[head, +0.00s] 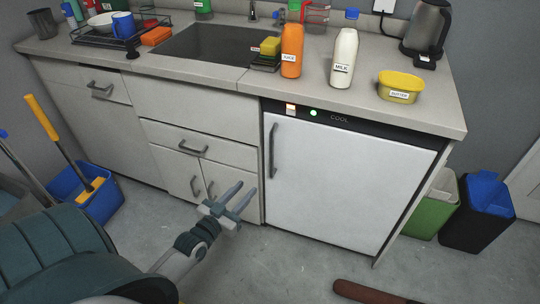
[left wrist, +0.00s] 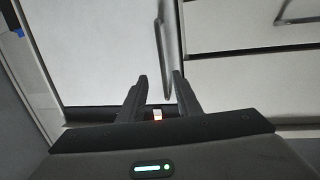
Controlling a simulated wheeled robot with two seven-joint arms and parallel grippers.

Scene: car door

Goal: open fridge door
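The white fridge door (head: 338,185) is shut, under the right part of the counter, below a dark panel marked COOL. Its grey vertical handle (head: 272,150) is on the door's left side. My left gripper (head: 238,196) is open and empty, low and to the left of the handle in the head view. In the left wrist view, the fingers (left wrist: 161,90) are apart, and the handle (left wrist: 163,45) shows beyond them, roughly in line with the gap. The fridge door (left wrist: 110,45) fills the left of that view. My right gripper is not in view.
The counter (head: 215,78) holds a juice bottle (head: 291,50), a milk bottle (head: 343,58) and a butter tub (head: 400,86). Cabinets with handles stand left of the fridge. Bins (head: 480,215) stand at right. A reddish-brown rod (head: 370,292) is at the bottom. Floor before the fridge is mostly clear.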

